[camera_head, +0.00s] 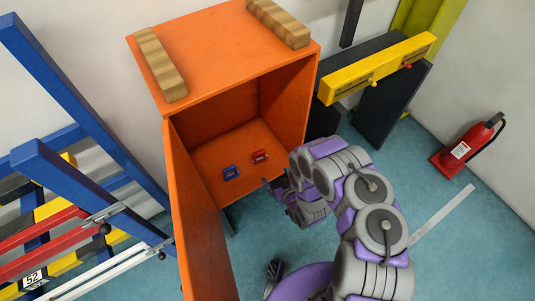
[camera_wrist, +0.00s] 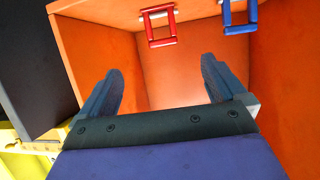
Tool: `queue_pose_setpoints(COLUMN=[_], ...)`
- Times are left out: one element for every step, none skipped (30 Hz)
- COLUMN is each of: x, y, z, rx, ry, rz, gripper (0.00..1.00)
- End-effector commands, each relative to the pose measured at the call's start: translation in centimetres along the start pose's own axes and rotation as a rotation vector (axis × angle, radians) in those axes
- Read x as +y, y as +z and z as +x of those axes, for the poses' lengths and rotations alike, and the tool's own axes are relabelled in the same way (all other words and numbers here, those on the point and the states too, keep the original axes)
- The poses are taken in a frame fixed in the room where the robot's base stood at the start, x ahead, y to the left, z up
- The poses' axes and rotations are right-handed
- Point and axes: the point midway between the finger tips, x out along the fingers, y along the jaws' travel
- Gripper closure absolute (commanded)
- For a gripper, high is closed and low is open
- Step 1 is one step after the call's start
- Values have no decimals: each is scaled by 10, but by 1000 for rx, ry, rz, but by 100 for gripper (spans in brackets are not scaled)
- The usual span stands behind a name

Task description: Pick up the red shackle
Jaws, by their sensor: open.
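The red shackle (camera_head: 260,156) lies on the floor of the open orange cabinet, and in the wrist view it shows (camera_wrist: 160,41) at the top, left of centre. The blue shackle (camera_head: 230,172) lies beside it, and in the wrist view it is at the top right (camera_wrist: 240,29). My gripper (camera_wrist: 163,78) is open and empty, its two dark fingers spread at the cabinet's opening. The red shackle lies beyond the fingertips, roughly in line with the gap between them, and apart from them. In the head view my arm hides much of the gripper.
The orange cabinet (camera_head: 215,55) has its door (camera_head: 200,220) swung open on the left and wooden strips (camera_head: 160,65) on top. A blue frame (camera_head: 85,105) with coloured bars stands left. A yellow beam (camera_head: 375,68) on dark supports and a fire extinguisher (camera_head: 467,143) are right.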

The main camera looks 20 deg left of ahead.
Motion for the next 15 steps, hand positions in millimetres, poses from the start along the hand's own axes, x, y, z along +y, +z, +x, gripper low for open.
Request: queue_pose_setpoints(x=[-3,-3,-3,-2,-1,0,1,2,3,4,5,6,6,6,6], y=[1,0,0,0,0,0,0,0,0,-1,-2,-2,-1,-1,-2], z=[5,8,14,18,23,29,33,38,44,49,53,59,63,68,75], rx=[4,6,7,8,9,12,12,11,12,15,17,18,16,14,15], ry=[-3,-3,-3,-3,-3,-3,-3,-3,-3,-3,-4,-4,-4,-4,-4], rz=[0,1,1,1,2,3,4,5,6,7,9,9,10,9,9], gripper=[2,2,2,2,2,2,2,2,2,2,2,2,2,2,2])
